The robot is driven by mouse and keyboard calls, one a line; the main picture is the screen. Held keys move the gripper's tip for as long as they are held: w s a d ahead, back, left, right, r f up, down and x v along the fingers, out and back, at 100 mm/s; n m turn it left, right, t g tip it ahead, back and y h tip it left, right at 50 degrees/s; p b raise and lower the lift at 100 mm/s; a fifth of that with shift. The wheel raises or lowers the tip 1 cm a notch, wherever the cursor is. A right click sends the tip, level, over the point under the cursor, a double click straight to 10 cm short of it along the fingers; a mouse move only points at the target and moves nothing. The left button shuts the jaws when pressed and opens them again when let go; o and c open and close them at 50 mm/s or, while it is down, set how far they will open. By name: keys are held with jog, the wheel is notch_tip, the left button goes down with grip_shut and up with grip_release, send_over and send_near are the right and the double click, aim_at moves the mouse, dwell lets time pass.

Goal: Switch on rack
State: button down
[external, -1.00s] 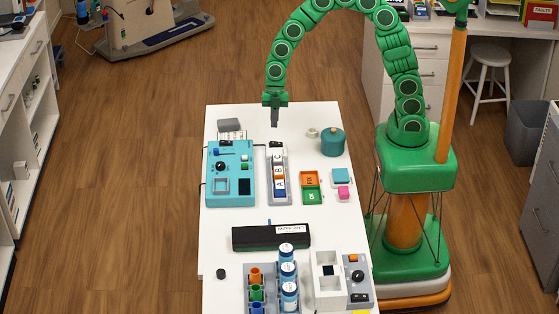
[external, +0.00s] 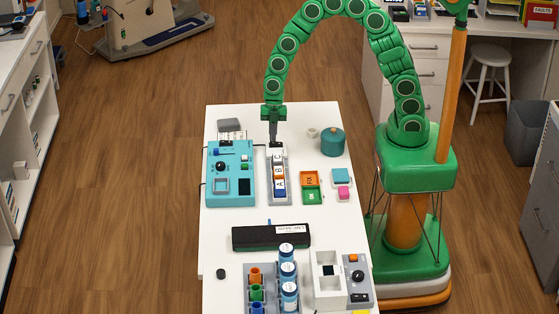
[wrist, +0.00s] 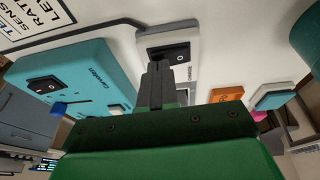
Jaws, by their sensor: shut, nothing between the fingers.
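The rack (external: 288,190) is a light grey strip unit on the white table, with A, B and C blocks along it. Its black rocker switch sits at its far end and shows in the wrist view (wrist: 182,52). My gripper (external: 273,141) points down at that far end of the rack, fingers together. In the wrist view, the dark fingertips (wrist: 158,64) are just in front of the switch and overlap its lower left part. I cannot tell whether they touch it. The switch's on or off position is not clear.
A teal device (external: 231,192) with a dark switch and a blue lever (wrist: 60,108) stands close left of the rack. Orange and green trays (external: 312,197) and a teal pot (external: 332,143) are to the right. A black bar (external: 262,239) lies in front.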

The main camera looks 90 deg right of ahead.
jog(key=shift+w+f+g, duration=0.3)
jog(key=shift+f+g, duration=0.1)
jog(key=shift+g, duration=0.2)
jog(key=shift+s+r, duration=0.1)
jog(key=shift+s, duration=0.15)
jog(key=shift+s+r, duration=0.15)
jog(key=shift+s, duration=0.45)
jog(key=w+a+v, duration=0.1)
jog(key=w+v, duration=0.1)
jog(key=v, duration=1.1)
jog(key=shift+r, duration=0.4)
